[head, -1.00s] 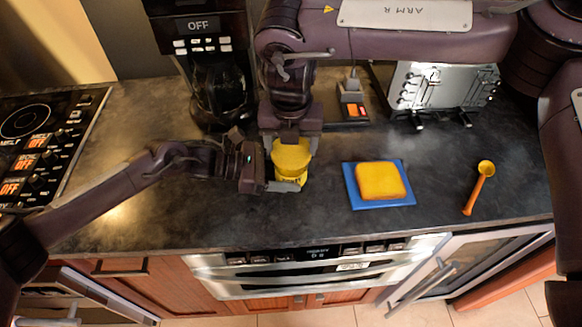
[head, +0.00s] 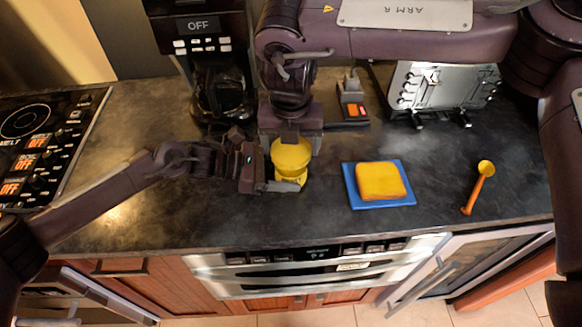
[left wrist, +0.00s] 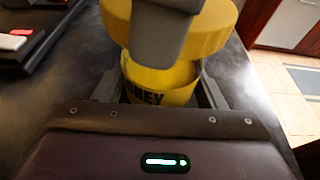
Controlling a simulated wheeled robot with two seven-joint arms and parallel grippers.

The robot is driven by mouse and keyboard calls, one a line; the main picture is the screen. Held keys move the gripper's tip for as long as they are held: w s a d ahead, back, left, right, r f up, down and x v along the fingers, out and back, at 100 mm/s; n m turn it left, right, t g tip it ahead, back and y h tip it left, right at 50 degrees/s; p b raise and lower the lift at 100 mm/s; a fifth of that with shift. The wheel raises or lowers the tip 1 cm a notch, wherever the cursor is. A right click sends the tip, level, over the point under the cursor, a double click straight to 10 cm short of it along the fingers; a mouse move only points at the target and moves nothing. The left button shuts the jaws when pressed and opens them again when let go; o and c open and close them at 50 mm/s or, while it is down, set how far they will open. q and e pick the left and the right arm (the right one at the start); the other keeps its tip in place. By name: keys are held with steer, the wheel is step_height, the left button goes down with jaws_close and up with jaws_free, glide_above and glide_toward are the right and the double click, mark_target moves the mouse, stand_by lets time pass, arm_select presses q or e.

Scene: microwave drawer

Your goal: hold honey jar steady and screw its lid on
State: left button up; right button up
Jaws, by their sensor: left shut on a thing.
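A yellow honey jar (head: 290,178) stands on the dark counter in the head view, with its dark lettering partly visible in the left wrist view (left wrist: 160,92). My left gripper (head: 284,186) is shut on the jar from the left, low on its body. One grey finger (left wrist: 165,30) covers part of the lid in the left wrist view. Its grip is unclear.
A blue board (head: 379,203) with a yellow sponge-like block (head: 381,181) lies to the right, then an orange spoon (head: 477,190). A coffee maker (head: 220,90) and a toaster (head: 440,95) stand behind. A cooktop (head: 40,135) is at the left. The front counter is clear.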

steer(key=c, duration=0.8)
steer(key=m, duration=0.4)
steer(key=shift+m+h, duration=0.3)
steer(key=shift+m, duration=0.1)
steer(key=m, duration=0.4)
steer(key=shift+m+g, duration=0.3)
steer(key=m, duration=0.4)
steer(key=shift+h, duration=0.3)
steer(key=m+g, duration=0.1)
steer(key=m, duration=0.4)
steer(key=o, duration=1)
steer(key=shift+o, duration=0.2)
